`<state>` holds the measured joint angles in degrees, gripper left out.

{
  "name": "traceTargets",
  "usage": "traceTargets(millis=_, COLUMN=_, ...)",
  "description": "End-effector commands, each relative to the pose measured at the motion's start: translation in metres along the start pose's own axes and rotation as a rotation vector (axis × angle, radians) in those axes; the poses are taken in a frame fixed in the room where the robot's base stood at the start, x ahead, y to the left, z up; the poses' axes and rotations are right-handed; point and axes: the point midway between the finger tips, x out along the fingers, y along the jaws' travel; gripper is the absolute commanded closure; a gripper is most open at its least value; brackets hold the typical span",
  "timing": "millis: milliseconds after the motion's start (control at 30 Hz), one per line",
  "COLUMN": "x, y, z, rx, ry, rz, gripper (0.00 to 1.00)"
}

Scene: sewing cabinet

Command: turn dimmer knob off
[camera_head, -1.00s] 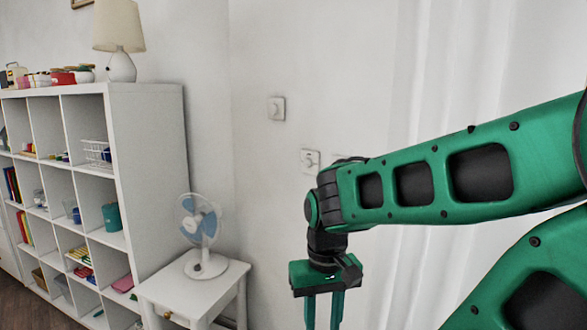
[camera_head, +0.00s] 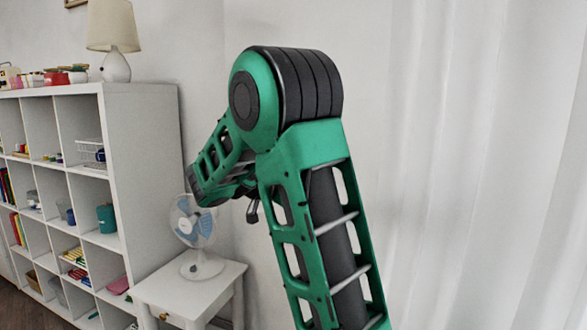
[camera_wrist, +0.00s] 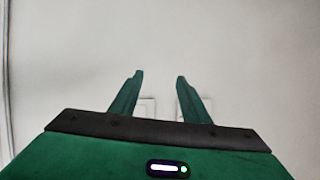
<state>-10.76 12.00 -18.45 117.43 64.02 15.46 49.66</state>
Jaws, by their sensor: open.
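The dimmer knob cannot be made out clearly. In the head view my arm covers the part of the wall where two small white wall fittings showed earlier. I cannot tell which one bears the knob. My gripper (camera_wrist: 160,76) is open and empty, pointing at the wall. Its body hides the lower part of both plates.
A white side table (camera_head: 190,290) with a small fan (camera_head: 194,225) stands below and left of my arm. A white cube shelf (camera_head: 145,170) with a lamp (camera_head: 115,40) is at the left. A white curtain (camera_head: 480,160) hangs at the right.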

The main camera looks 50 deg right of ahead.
Motion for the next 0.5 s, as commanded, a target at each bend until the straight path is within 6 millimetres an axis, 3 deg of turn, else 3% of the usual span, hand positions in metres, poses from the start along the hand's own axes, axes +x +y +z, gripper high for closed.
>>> traceTargets(millis=33, x=-0.007, y=-0.021, z=-0.007, rx=0.036, ry=0.078, rz=-0.020, gripper=0.57)
traceTargets(millis=100, x=-0.018, y=-0.043, z=-0.019, rx=0.097, ry=0.180, rz=-0.052, gripper=0.57)
traceTargets(millis=200, x=-0.035, y=-0.066, z=-0.032, rx=0.163, ry=0.293, rz=-0.096, gripper=0.57)
traceTargets(millis=367, x=-0.053, y=-0.086, z=-0.042, rx=0.218, ry=0.388, rz=-0.143, gripper=0.57)
traceTargets(millis=500, x=-0.051, y=-0.090, z=-0.047, rx=0.233, ry=0.408, rz=-0.152, gripper=0.57)
